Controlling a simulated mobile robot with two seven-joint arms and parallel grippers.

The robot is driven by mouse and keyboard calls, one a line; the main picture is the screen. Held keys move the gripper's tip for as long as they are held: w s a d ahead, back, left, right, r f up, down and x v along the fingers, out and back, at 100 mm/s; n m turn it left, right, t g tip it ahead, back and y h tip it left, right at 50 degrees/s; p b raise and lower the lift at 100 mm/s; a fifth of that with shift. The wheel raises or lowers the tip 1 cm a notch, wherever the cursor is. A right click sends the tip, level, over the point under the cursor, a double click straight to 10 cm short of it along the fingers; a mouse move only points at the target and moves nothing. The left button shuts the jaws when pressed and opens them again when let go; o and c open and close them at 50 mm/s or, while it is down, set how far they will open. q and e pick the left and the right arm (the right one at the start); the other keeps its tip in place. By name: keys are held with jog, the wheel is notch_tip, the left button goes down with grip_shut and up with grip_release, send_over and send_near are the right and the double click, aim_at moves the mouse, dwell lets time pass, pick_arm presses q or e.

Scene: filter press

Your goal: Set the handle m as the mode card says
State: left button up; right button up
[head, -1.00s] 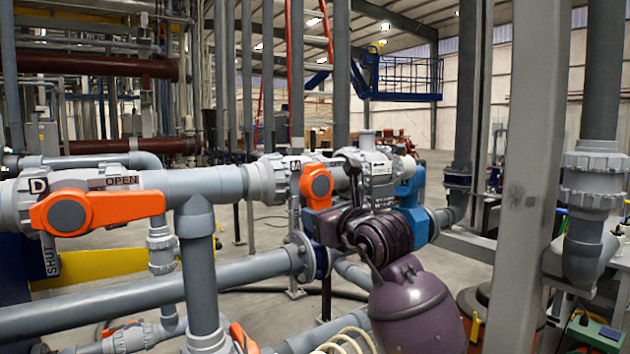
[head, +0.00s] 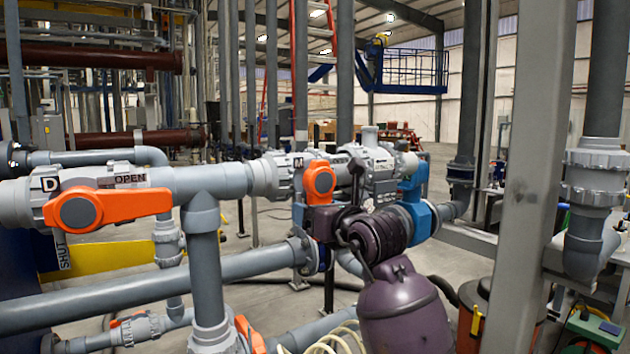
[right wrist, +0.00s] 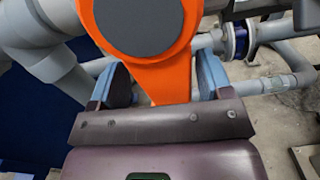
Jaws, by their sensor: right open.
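The orange handle m (head: 321,178) sits on the grey pipe beside a small white tag that appears to read M (head: 298,163). In the right wrist view the handle (right wrist: 140,25) has a round grey hub, and its lever tapers down towards my gripper palm. My right gripper (right wrist: 162,80) is open, with one blue finger on each side of the lever and visible gaps. In the head view my right gripper (head: 318,207) is just below the handle's hub and hides the lever's lower end. I cannot make out a mode card. My left gripper is not in view.
Another orange handle (head: 105,207), tagged D (head: 50,184), points right below an OPEN label (head: 130,179); a SHUT label (head: 63,250) hangs below. A lower grey pipe (head: 150,297) runs beneath. A grey post (head: 530,180) stands at the right.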

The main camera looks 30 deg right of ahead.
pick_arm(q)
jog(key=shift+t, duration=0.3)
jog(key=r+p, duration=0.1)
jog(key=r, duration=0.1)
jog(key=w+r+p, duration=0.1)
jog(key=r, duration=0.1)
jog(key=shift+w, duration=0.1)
pick_arm(e)
jog(key=s, duration=0.7)
jog(key=shift+d, duration=0.35)
